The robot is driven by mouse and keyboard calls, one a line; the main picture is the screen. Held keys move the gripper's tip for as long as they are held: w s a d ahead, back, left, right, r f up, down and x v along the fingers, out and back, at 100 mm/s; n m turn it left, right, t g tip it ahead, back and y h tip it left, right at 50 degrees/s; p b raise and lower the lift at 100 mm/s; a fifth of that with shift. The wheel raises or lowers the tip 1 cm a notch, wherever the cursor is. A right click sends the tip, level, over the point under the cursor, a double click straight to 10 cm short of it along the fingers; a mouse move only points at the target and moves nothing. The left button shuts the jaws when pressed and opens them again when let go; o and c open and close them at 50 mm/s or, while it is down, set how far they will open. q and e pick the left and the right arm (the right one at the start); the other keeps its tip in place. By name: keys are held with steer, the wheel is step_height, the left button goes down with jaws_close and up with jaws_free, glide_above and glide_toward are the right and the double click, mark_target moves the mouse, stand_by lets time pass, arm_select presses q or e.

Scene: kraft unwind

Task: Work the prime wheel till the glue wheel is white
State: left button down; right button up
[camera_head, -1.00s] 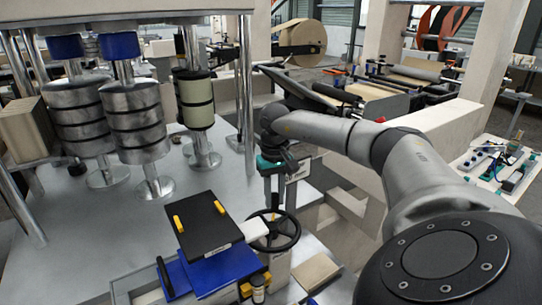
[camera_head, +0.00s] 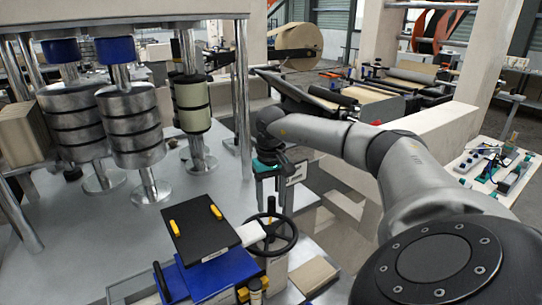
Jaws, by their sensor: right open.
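The prime wheel appears to be the black handwheel (camera_head: 270,234) on a pale post at the front centre, with a small upright handle on its rim. My right gripper (camera_head: 271,203) points down just above that handle, at the far side of the wheel. Its fingers look apart, and I cannot tell whether they touch the handle. The glue wheel appears to be the cream roller (camera_head: 192,104) with dark bands at the back, right of the grey metal rollers (camera_head: 130,125). My left gripper is out of view.
A black plate with yellow handles (camera_head: 201,227) sits on a blue box (camera_head: 215,275) left of the handwheel. A cardboard-coloured block (camera_head: 314,276) lies to its right. Chrome posts (camera_head: 243,95) stand behind.

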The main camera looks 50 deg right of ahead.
step_height(320, 180, up, 15)
steer(key=p, duration=0.1)
stand_by(0.3)
steer(key=shift+r, duration=0.15)
stand_by(0.4)
